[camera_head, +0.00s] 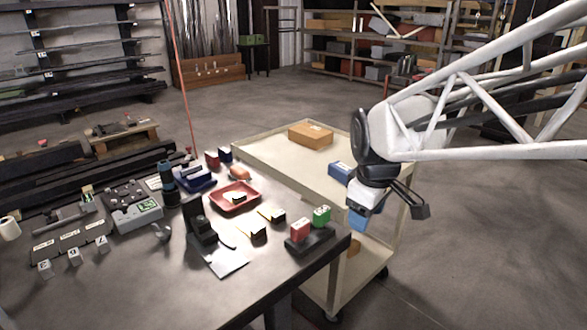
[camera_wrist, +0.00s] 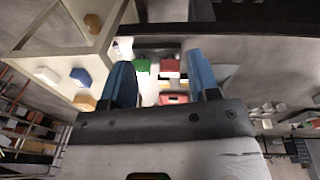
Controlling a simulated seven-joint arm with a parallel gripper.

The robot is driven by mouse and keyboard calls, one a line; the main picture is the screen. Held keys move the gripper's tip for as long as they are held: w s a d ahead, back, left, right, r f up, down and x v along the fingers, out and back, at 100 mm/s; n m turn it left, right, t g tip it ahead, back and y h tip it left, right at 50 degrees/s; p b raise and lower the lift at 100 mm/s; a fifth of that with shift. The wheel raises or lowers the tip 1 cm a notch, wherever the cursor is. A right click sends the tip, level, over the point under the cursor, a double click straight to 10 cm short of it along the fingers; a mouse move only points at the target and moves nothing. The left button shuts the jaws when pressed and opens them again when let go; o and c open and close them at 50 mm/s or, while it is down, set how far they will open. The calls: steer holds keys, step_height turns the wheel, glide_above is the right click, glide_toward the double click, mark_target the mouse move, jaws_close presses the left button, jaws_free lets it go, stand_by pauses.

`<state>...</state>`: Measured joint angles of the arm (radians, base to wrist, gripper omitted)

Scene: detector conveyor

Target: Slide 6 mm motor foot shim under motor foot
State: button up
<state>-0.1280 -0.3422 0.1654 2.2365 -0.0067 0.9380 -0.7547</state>
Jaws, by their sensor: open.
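My gripper (camera_head: 388,212) hangs beyond the table's right corner, over the side of the cart. In the wrist view its two blue fingers are apart with nothing between them (camera_wrist: 161,78); the red and green blocks show beyond the gap. I cannot tell for sure which piece is the 6 mm shim. Two small yellow-and-black pieces (camera_head: 251,231) (camera_head: 271,214) lie flat mid-table, apart from my gripper. A black upright device (camera_head: 199,222) with a pale flat plate at its base stands left of them. I cannot tell whether it includes the motor foot.
A red block (camera_head: 300,230) and a green block (camera_head: 321,216) sit in a black holder at the table's right corner. A red tray (camera_head: 235,208) lies behind the yellow pieces. The cart (camera_head: 262,143) bears an orange-brown box (camera_head: 310,135) and a blue box (camera_head: 341,171).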

steer(key=w+a+f+n, duration=0.4)
steer(key=w+a+n, duration=0.5)
steer(key=w, duration=0.5)
steer(key=n+g, duration=0.2)
steer(key=n, duration=0.6)
glide_above(278, 214)
step_height(278, 214, down, 9)
steer(key=shift+r, duration=0.1)
steer(key=shift+f, duration=1.3)
steer(key=shift+f, duration=2.6)
jaws_close()
